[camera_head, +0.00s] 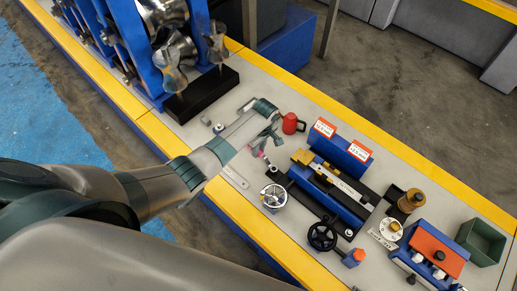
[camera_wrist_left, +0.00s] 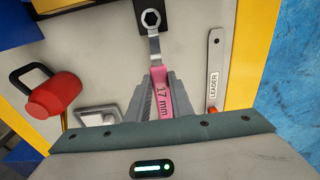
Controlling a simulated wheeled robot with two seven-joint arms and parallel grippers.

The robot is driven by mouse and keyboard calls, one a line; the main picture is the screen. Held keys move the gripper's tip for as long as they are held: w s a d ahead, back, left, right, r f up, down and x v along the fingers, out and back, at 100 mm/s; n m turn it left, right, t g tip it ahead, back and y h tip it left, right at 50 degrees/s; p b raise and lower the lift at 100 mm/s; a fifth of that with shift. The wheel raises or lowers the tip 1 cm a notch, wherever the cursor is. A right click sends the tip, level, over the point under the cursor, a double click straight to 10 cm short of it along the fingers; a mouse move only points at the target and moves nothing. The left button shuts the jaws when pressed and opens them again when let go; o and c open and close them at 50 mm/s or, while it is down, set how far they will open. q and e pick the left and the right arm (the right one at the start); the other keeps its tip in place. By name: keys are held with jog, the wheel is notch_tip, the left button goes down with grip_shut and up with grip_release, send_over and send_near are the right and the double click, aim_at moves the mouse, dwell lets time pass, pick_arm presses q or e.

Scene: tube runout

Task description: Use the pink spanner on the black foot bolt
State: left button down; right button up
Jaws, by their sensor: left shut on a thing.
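My left gripper (camera_head: 266,140) is shut on the pink spanner (camera_head: 257,152), low over the bench. In the left wrist view the pink handle (camera_wrist_left: 160,90), marked 17 mm, sits between the jaws. Its silver head points up the picture and lies over the black foot (camera_wrist_left: 142,7). A dark hexagon, the foot bolt or the head's opening (camera_wrist_left: 151,18), shows inside the head. I cannot tell whether the head is seated on the bolt. In the head view the foot belongs to the blue clamp-like unit (camera_head: 335,192). My right gripper is not in view.
A flat LEADER strip (camera_wrist_left: 215,70) lies on the other side. A round dial (camera_head: 273,197) and black handwheel (camera_head: 322,236) stand near the blue unit. A blue roller frame (camera_head: 135,50) rises at the left.

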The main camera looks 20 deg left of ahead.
pick_arm(q)
jog(key=shift+f, duration=0.35)
jog(key=shift+f+b, duration=0.45)
jog(key=shift+b, duration=0.05)
jog(key=shift+f, duration=0.3)
jog(key=shift+w+d+m, duration=0.15)
jog(key=shift+w+m, duration=0.15)
jog(key=shift+m, duration=0.1)
jog(key=m, duration=0.1)
jog(key=w+d+m, duration=0.1)
jog(key=shift+w+m+b, duration=0.3)
jog(key=shift+b, duration=0.1)
jog(key=shift+w+d+m, duration=0.15)
jog(key=shift+w+m, duration=0.05)
jog(key=shift+m, duration=0.2)
